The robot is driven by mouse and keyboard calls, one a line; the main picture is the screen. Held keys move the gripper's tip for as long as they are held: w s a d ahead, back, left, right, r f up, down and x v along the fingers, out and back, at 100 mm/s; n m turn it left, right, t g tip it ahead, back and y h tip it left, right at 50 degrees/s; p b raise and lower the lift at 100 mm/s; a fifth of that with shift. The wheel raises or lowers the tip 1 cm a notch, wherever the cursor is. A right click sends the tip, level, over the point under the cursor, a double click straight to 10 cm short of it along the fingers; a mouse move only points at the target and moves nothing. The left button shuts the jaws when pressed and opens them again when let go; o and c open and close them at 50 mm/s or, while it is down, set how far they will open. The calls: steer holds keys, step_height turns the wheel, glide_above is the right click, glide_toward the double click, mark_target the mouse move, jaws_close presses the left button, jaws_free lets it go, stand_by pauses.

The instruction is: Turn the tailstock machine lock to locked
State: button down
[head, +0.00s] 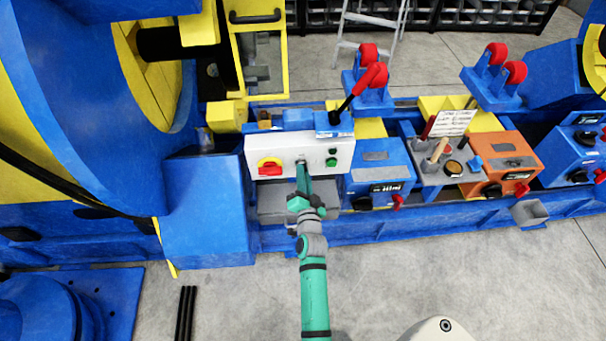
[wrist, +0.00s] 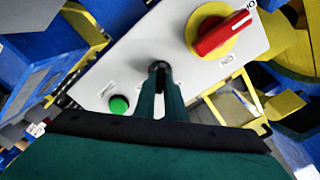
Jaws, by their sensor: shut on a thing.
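A white control panel (head: 317,151) faces me on the blue machine; it also fills the middle of the wrist view (wrist: 140,55). My gripper (head: 302,164) reaches up to the panel's middle. In the wrist view my gripper (wrist: 160,70) is shut on a small dark knob (wrist: 157,64), which I take to be the machine lock. The fingers hide most of it, so its turned position cannot be read. A red rotary switch on a yellow disc (head: 269,167) sits left of the gripper, and a green button (head: 331,162) sits right.
A lever with a red grip (head: 368,84) rises above the panel's right end. A blue control box (head: 379,175) stands to the right of the panel. A large blue and yellow machine body (head: 60,120) is at the left. The grey floor (head: 450,260) in front is mostly free.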

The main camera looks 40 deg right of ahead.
steer(key=shift+s+d+f+m, duration=0.1)
steer(key=shift+m, duration=2.05)
steer(key=shift+f+m, duration=0.1)
steer(key=shift+m, duration=2.05)
steer(key=c, duration=1.8)
jaws_free()
steer(key=v, duration=1)
steer(key=shift+s+a, duration=0.3)
steer(key=shift+f, duration=0.1)
